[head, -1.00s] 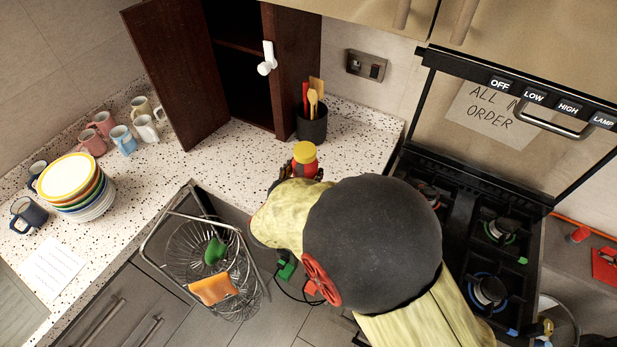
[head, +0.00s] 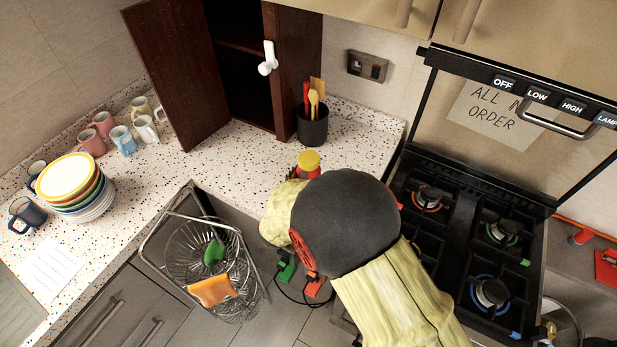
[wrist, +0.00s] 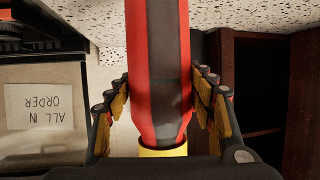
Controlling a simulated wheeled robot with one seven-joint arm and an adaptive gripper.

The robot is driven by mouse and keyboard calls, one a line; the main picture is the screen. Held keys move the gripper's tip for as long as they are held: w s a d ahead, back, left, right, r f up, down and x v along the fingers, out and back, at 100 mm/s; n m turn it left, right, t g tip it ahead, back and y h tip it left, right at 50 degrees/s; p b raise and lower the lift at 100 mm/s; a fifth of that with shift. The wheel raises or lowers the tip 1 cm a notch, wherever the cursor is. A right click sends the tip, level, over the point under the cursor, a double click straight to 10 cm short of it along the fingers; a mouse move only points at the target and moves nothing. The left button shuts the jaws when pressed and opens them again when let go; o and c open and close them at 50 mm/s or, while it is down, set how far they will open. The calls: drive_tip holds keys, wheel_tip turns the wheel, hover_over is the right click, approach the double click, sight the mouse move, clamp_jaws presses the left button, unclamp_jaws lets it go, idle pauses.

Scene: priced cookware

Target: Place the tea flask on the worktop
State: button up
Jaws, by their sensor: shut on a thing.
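The tea flask (wrist: 158,60) has a red body with a dark grey stripe and a yellow cap. In the head view its yellow cap (head: 309,159) shows in front of the utensil pot, over the speckled worktop (head: 255,160). My gripper (wrist: 160,97) is shut on the flask, with a finger on each side of the body near the cap end. In the head view my arm hides the gripper and most of the flask. I cannot tell whether the flask's base touches the worktop.
A black utensil pot (head: 312,127) stands behind the flask, beside an open dark cupboard (head: 240,85). The gas hob (head: 465,235) lies to the right. A wire basket (head: 205,262), stacked plates (head: 68,178) and several mugs (head: 124,140) are to the left. Worktop left of the flask is clear.

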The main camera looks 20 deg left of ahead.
drive_tip(key=o, duration=1.4)
drive_tip(key=shift+f, duration=0.1)
drive_tip(key=p+v, duration=0.1)
drive_tip(key=v, duration=1.1)
